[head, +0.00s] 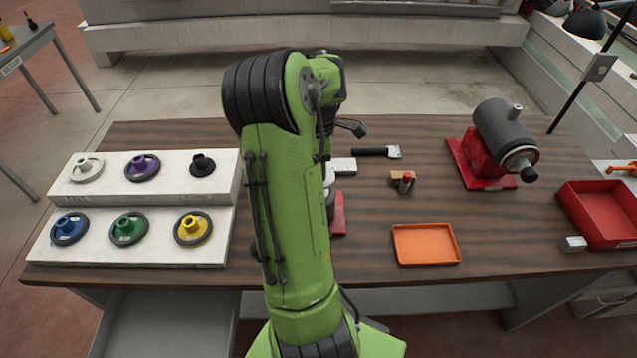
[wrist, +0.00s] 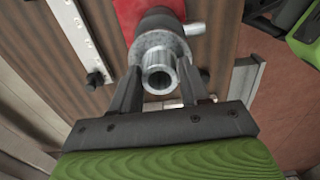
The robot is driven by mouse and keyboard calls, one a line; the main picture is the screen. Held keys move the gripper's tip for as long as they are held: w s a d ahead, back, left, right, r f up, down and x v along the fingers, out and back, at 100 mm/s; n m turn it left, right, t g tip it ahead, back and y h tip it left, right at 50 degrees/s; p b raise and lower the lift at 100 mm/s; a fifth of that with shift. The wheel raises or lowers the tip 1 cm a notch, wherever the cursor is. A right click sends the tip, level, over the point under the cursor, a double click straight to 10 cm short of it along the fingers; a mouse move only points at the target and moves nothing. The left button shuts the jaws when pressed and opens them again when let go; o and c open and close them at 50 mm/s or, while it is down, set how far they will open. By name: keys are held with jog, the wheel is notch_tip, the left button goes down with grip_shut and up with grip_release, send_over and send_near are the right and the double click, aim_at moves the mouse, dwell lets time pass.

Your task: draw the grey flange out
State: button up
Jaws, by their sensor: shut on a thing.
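The grey flange (wrist: 153,47) is in the upper middle of the wrist view, a bright metal ring with a hollow hub facing me. My gripper (wrist: 167,74) is shut on it, one dark finger on each side of the hub. Behind the flange is a dark round housing on a red base (wrist: 134,12). The flange still appears in line with the housing; I cannot tell whether they touch. In the head view my arm hides the gripper and flange, and only part of a red base (head: 338,214) shows beside it.
A white two-step stand (head: 120,252) at the left holds several coloured flanges. An orange tray (head: 426,262), a small wooden block (head: 394,178) and a black-handled tool (head: 370,152) lie right of my arm. Further right are a grey motor (head: 503,130) and a red bin (head: 600,232).

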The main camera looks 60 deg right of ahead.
jog(key=shift+r+p, duration=1.45)
jog(key=shift+r, duration=0.75)
notch_tip(320, 180, up, 4)
jog(key=p, duration=0.3)
